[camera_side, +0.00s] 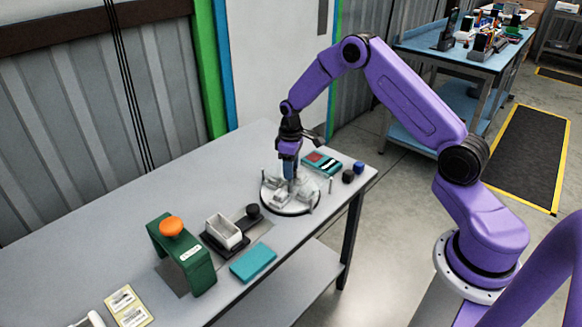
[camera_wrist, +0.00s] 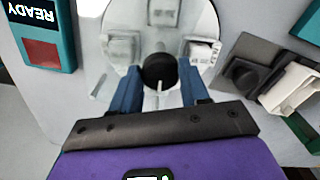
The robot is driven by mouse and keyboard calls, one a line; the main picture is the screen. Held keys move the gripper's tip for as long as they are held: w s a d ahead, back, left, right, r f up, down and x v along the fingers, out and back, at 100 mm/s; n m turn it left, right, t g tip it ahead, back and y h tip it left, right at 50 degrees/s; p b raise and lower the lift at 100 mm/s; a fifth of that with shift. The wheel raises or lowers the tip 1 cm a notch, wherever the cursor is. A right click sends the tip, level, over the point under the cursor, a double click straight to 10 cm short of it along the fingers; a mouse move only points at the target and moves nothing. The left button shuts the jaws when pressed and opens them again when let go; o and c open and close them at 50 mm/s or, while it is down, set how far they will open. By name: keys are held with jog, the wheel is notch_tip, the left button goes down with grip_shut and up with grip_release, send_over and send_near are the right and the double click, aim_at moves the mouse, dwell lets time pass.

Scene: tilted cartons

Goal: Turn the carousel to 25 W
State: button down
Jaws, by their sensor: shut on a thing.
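The carousel is a round pale disc (camera_side: 297,208) near the far right end of the bench, with several clear-walled holders standing on it. In the wrist view the disc (camera_wrist: 98,60) has a round black knob (camera_wrist: 159,66) with a white pointer line at its centre. The line points toward the bottom of the picture. My gripper (camera_side: 290,176) reaches down over the centre, and its blue fingers (camera_wrist: 160,75) are shut on the knob from both sides. A right holder (camera_wrist: 204,52) carries a small label, too blurred to read. I cannot make out a 25 W mark.
A teal box (camera_wrist: 50,52) with a READY display and red square stands beside the carousel. A white bin (camera_side: 223,232), teal block (camera_side: 253,262) and green stand with orange button (camera_side: 172,227) are nearer.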

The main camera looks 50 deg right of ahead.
jog(key=shift+n, duration=2.2)
jog(key=shift+w+n, duration=0.1)
jog(key=shift+n, duration=1.8)
jog(key=shift+w+r+n, duration=0.1)
jog(key=shift+n, duration=3.8)
jog(key=c, duration=0.5)
grip_release()
jog(key=shift+c, duration=0.2)
jog(key=shift+d, duration=0.1)
notch_tip(320, 180, up, 17)
jog(key=shift+r, duration=0.2)
